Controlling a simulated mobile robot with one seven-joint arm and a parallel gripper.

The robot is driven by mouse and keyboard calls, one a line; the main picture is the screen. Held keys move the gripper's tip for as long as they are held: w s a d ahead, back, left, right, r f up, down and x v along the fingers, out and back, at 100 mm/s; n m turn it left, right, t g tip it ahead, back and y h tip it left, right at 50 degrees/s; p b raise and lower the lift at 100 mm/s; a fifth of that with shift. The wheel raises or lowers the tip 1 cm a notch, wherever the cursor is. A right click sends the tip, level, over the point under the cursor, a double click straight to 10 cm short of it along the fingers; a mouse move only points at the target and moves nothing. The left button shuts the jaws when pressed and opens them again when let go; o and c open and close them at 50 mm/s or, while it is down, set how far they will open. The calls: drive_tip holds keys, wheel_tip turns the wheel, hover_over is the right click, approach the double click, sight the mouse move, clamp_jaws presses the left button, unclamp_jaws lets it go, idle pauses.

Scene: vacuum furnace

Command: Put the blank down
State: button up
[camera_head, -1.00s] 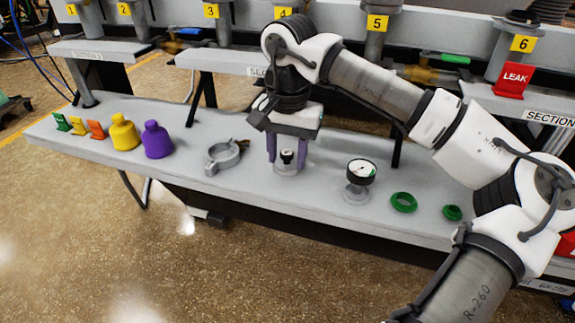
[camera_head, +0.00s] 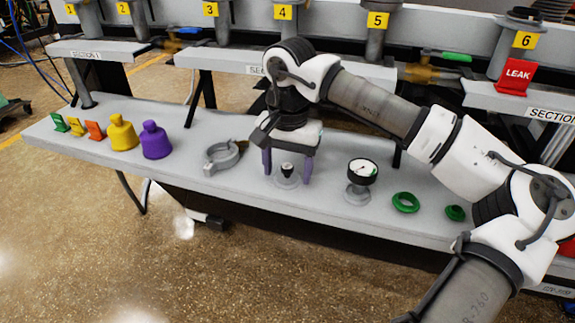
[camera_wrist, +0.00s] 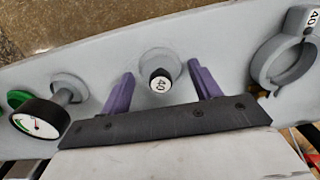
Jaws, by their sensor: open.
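The blank (camera_head: 287,174) is a grey round flange with a black-topped knob. It sits upright on the grey bench shelf, between the clamp and the gauge. In the wrist view the blank (camera_wrist: 160,72) shows a black knob with a white "40" label. My gripper (camera_head: 286,172) is open above and around it, with one purple finger on each side and a clear gap to the knob. In the wrist view both fingertips of my gripper (camera_wrist: 162,82) are apart from the blank.
A grey ring clamp (camera_head: 222,156) lies left of the blank, and a dial gauge (camera_head: 361,178) stands right of it. Green rings (camera_head: 405,202) lie farther right. Purple (camera_head: 156,141) and yellow (camera_head: 122,133) bottles stand left, beside small coloured tags (camera_head: 76,127). The shelf (camera_head: 250,190) has bare room along its front.

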sight(288, 166)
wheel_tip(288, 166, up, 8)
drive_tip(key=shift+f+p, duration=0.1)
drive_tip(key=shift+p, duration=1.05)
